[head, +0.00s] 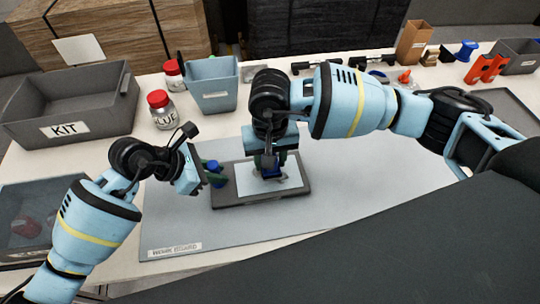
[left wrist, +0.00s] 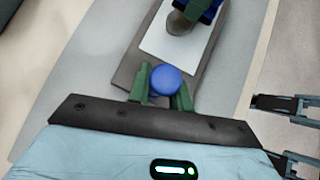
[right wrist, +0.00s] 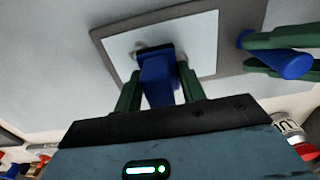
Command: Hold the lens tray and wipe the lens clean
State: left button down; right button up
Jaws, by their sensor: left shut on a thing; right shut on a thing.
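The lens tray (head: 290,191) is a flat dark grey plate lying on the work board, with a pale rectangular lens (head: 288,178) on it. My left gripper (head: 213,176) is shut on a blue round knob (left wrist: 165,80) at the tray's left end. My right gripper (head: 270,168) points down over the lens and is shut on a blue wiper (right wrist: 160,82). The wiper's dark end is at the lens surface; a greyish smudge (right wrist: 140,47) shows beside it in the right wrist view. Whether the wiper touches the lens is hard to tell.
The grey work board (head: 350,210) is mostly bare around the tray. A KIT bin (head: 70,105), red-capped jars (head: 161,108) and a blue-grey bin (head: 213,85) stand behind at left. Orange and blue parts (head: 486,70) and a cardboard box (head: 411,42) are at the back right.

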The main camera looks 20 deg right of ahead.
jog(key=shift+a, duration=0.1)
jog(key=shift+w+a, duration=0.15)
jog(key=shift+a, duration=0.65)
jog(key=shift+w+a, duration=0.1)
jog(key=shift+a, duration=0.65)
jog(key=shift+f, duration=0.5)
jog(key=shift+s+d, duration=0.25)
jog(key=shift+d, duration=1.4)
jog(key=shift+s+d, duration=0.2)
jog(key=shift+d, duration=1.45)
jog(key=shift+f, duration=0.5)
